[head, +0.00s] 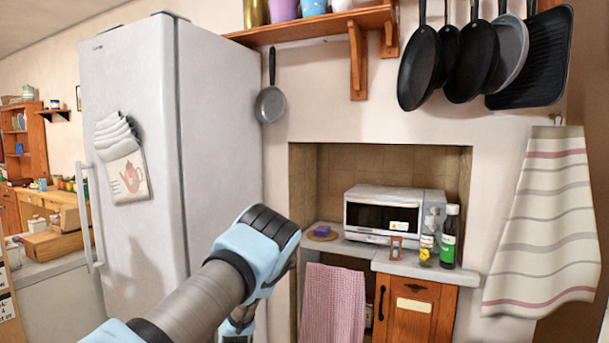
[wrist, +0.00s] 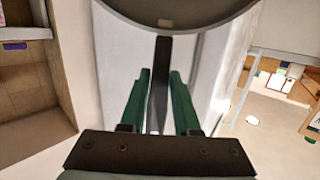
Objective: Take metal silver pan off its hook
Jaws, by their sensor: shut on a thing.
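In the wrist view my gripper (wrist: 160,75), with two green fingers, is shut on the dark handle of the metal silver pan (wrist: 200,14). The pan's round grey body fills the top of that view, with the handle running between the fingers. No hook shows at this handle. In the head view my forearm and wrist joint cover the lower middle, and neither my gripper nor the held pan can be made out. Another small grey pan (head: 270,105) hangs on the wall beside the fridge, apart from my arm.
The white fridge (head: 140,150) stands left. Several dark pans (head: 420,66) and a grey one (head: 513,45) hang at upper right. A wooden shelf (head: 310,25) is above the niche, which holds a microwave (head: 385,215) and bottles (head: 449,240). A striped towel (head: 545,220) hangs right.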

